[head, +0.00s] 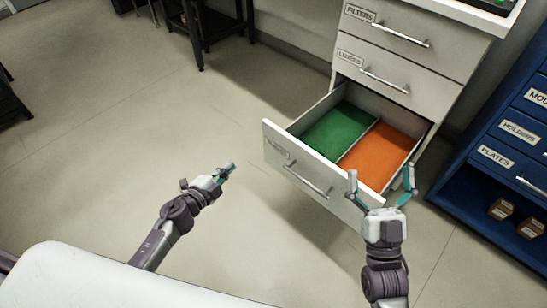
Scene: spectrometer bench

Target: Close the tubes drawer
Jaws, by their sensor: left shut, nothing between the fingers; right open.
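The bottom drawer (283,165) of the white cabinet stands pulled out, with a silver bar handle (307,181) on its front. Its label, at the left of the front, is too small to read. Inside are a green section (336,130) and an orange section (379,152) split by a thin divider. My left gripper (229,171) is shut and empty, left of the drawer front and apart from it. My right gripper (382,184) is open at the drawer's near right corner, its fingers overlapping the front in the picture; I cannot tell whether it touches.
Two shut drawers, FILTERS (388,37) and LENSES (372,73), sit above. A blue cabinet (511,130) with labelled drawers and brown items (501,209) on its low shelf stands at right. A dark table (196,30) is at the back.

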